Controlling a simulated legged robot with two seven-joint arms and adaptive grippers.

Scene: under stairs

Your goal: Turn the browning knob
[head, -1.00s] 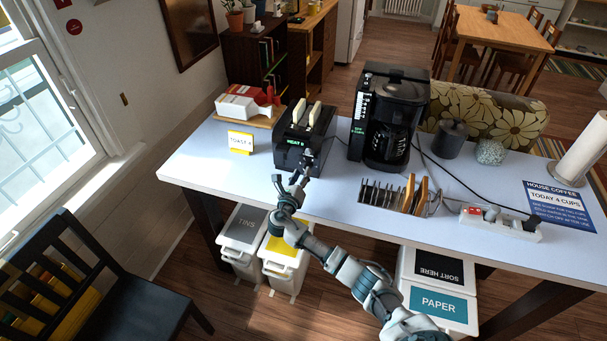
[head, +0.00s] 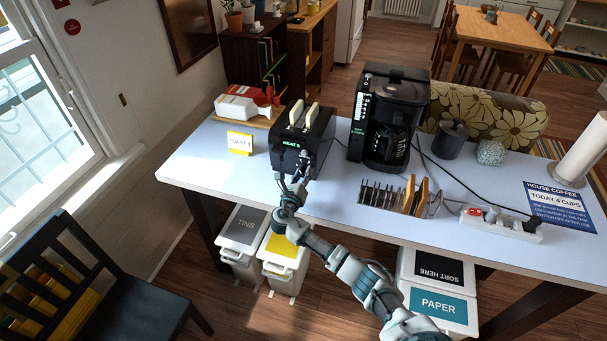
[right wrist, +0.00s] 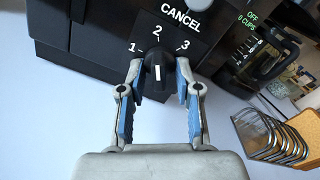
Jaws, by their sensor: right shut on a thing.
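The black toaster (head: 318,127) stands on the table with two bread slices in its top slots. Its green display (head: 297,145) reads HEAT and a digit too small to read surely. In the right wrist view the black browning knob (right wrist: 157,70) has a white mark, under the numbers 1, 2 and 3 and the word CANCEL. My right gripper (right wrist: 158,84) is shut on the knob, with a blue-padded finger on each side. In the head view my right gripper (head: 303,168) is at the toaster's front and hides the knob. My left gripper is out of view.
A yellow-edged TOAST card (head: 240,142) stands left of the toaster. A black coffee maker (head: 388,118) stands to the right. A toast rack (head: 388,196) with slices is near the table's front edge. The tabletop left of the toaster's front is mostly clear.

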